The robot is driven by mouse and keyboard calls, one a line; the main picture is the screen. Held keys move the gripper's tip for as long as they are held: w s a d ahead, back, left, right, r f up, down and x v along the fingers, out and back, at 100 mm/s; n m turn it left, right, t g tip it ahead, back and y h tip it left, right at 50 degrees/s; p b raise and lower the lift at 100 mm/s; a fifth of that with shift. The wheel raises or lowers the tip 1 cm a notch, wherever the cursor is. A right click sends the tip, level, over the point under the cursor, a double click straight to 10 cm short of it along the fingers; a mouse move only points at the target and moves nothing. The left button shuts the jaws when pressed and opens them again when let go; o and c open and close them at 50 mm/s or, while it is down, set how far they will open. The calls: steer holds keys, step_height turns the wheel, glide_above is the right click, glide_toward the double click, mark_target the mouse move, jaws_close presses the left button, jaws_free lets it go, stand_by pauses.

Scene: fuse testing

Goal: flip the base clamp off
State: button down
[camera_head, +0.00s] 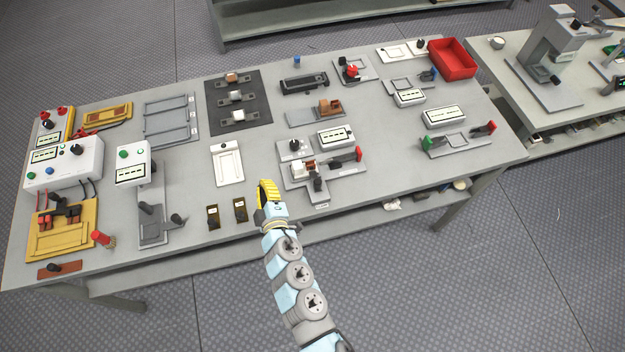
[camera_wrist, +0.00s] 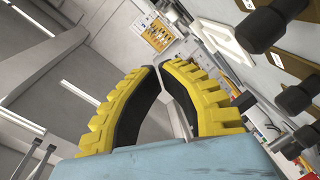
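My gripper (camera_head: 264,184) is above the table's front edge, just left of a grey test fixture (camera_head: 325,174). The fixture carries a small white-and-brown block (camera_head: 303,167), dark clamp levers (camera_head: 318,184) in front of it and a red-ended handle (camera_head: 358,153) at its right. I cannot tell which lever is the base clamp, or its exact state. In the wrist view my gripper's yellow fingers (camera_wrist: 160,67) come together at the tips, with nothing visible between them. Dark knobs, one near the top right (camera_wrist: 260,30), show beside the fingers; their fixture is unclear.
A display box (camera_head: 337,135) stands behind the fixture. A white plate (camera_head: 228,162) and two small dark-and-gold pieces (camera_head: 239,209) lie left of my gripper. A grey stand with levers (camera_head: 153,215) is farther left. A red bin (camera_head: 453,58) sits at the back right.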

mark_target(312, 182)
steer(key=w+d+f+h+b, duration=0.1)
steer(key=h, duration=0.1)
steer(key=w+d+f+h+b, duration=0.1)
steer(key=d+b, duration=0.1)
steer(key=w+d+f+h+b, duration=0.1)
steer(key=d+h+b, duration=0.1)
steer(key=shift+w+f+t+h, duration=0.2)
steer(key=shift+w+t+h, duration=0.1)
steer(key=shift+d+f+m+h+b, duration=0.3)
steer(key=shift+d+h+b, duration=0.3)
steer(key=shift+h+b, duration=0.35)
steer(key=shift+s+d+f+m+h+b, duration=0.2)
steer(key=shift+m+h+b, duration=0.1)
steer(key=shift+h+b, duration=0.55)
steer(key=h+b, duration=0.1)
steer(key=s+m+h+b, duration=0.1)
steer(key=shift+s+d+f+h+b, duration=0.2)
steer(key=shift+h+b, duration=0.1)
steer(key=shift+h, duration=0.1)
steer(key=shift+s+r+m+h+b, duration=0.1)
steer(key=shift+s+m+h+b, duration=0.8)
steer(key=shift+s+h+b, duration=0.2)
steer(key=shift+s+d+r+m+g+h+b, duration=0.2)
steer(key=shift+s+m+g+h+b, duration=0.2)
steer(key=shift+s+h, duration=0.25)
steer(key=x, duration=1)
